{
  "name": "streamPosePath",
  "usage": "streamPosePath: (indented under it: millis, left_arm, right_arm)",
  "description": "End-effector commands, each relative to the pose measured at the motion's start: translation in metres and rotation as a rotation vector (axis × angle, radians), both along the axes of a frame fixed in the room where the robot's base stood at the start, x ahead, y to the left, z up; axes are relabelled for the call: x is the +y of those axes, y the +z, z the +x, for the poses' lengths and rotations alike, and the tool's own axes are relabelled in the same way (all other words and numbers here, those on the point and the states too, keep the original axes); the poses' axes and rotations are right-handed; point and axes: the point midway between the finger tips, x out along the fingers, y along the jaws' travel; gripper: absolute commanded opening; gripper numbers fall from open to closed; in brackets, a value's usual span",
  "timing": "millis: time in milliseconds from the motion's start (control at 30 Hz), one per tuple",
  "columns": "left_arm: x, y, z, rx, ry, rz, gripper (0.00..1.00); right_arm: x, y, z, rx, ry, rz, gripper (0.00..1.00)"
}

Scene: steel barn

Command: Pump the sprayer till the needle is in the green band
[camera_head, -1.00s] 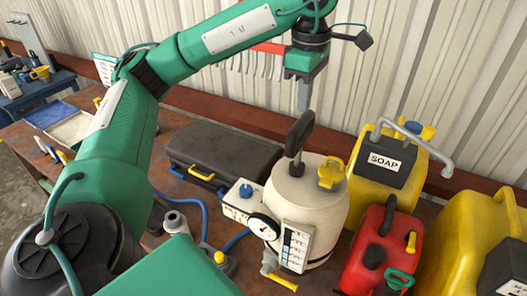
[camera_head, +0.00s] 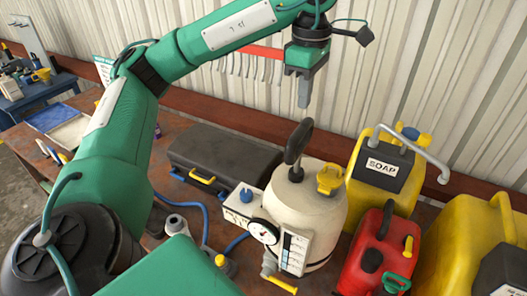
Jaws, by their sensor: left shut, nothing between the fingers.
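The cream sprayer tank (camera_head: 318,208) stands upright on the brown bench, with a black pump handle (camera_head: 298,143) raised on top and a yellow cap beside it. A round white gauge (camera_head: 263,232) faces me on its front left; the needle and any green band are too small to read. A white label plate (camera_head: 294,252) is next to the gauge. My left gripper (camera_head: 304,98) is shut and empty. It points down above and behind the pump handle, apart from it. My right gripper is not in view.
A black case (camera_head: 222,158) lies left of the sprayer. A yellow soap jug (camera_head: 382,165), a red can (camera_head: 378,250) and another yellow container (camera_head: 465,235) crowd the right. A corrugated wall (camera_head: 420,80) stands behind. A blue hose (camera_head: 190,205) runs at left.

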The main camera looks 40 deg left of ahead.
Motion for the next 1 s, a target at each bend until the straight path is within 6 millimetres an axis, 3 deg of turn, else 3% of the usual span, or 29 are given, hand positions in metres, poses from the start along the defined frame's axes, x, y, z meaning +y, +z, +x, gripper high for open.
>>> streamPosePath:
  millis: [500,1000]
  left_arm:
    - [0.000,0.047,0.000,-0.002,0.000,-0.001,0.00]
    - [0.000,0.048,0.000,-0.001,0.000,0.000,0.00]
  right_arm:
    - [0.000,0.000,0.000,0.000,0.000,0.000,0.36]
    - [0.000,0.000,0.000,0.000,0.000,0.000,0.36]
